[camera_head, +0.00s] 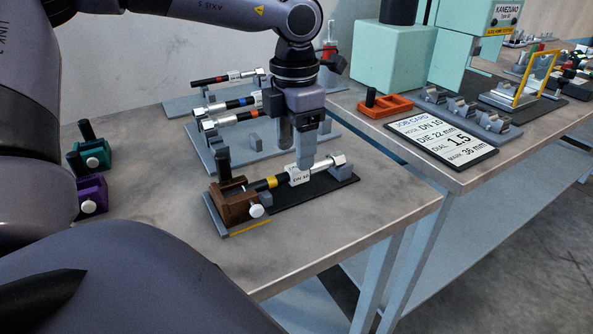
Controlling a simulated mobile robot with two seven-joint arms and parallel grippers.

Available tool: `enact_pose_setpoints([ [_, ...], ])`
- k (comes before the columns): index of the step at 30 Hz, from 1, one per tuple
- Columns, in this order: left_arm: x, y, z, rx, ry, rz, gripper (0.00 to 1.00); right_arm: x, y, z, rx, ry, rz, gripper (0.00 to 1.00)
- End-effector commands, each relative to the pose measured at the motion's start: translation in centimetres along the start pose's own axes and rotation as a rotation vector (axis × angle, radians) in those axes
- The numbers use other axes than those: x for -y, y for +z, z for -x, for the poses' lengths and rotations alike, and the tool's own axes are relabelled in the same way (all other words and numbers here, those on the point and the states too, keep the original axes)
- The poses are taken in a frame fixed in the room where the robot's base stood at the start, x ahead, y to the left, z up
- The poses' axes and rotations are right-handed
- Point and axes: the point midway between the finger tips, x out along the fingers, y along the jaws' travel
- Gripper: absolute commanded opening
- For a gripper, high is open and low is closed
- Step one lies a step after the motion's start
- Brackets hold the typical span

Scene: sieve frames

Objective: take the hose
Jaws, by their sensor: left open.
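A black hose (262,184) with a yellow band, a white label marked DN 10 and a silver end fitting lies in the brown clamp block (237,207) on a small grey and black base. Its left end is in the block and its fitting rests at the right end of the base. My left gripper (296,150) points down over the hose by the label, with its fingers apart. One finger overlaps the label in the picture; I cannot tell whether it touches. My right gripper is not in view.
Several banded hoses (243,117) lie on a grey rack behind. Green (95,154) and purple (91,192) clamp blocks stand at the left. The front right of the near table is clear.

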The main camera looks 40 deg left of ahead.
Motion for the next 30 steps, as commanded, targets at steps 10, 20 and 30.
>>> enact_pose_setpoints([
  [10, -0.1, 0.3, -3.7, 0.001, 0.0, 0.001, 0.61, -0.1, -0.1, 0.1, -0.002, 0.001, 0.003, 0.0],
  [20, -0.1, 0.3, -3.7, 0.001, 0.0, 0.001, 0.19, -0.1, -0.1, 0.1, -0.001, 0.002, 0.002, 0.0],
  [30, -0.1, 0.4, -3.5, 0.003, 0.001, 0.001, 0.0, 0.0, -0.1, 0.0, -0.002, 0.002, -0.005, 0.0],
])
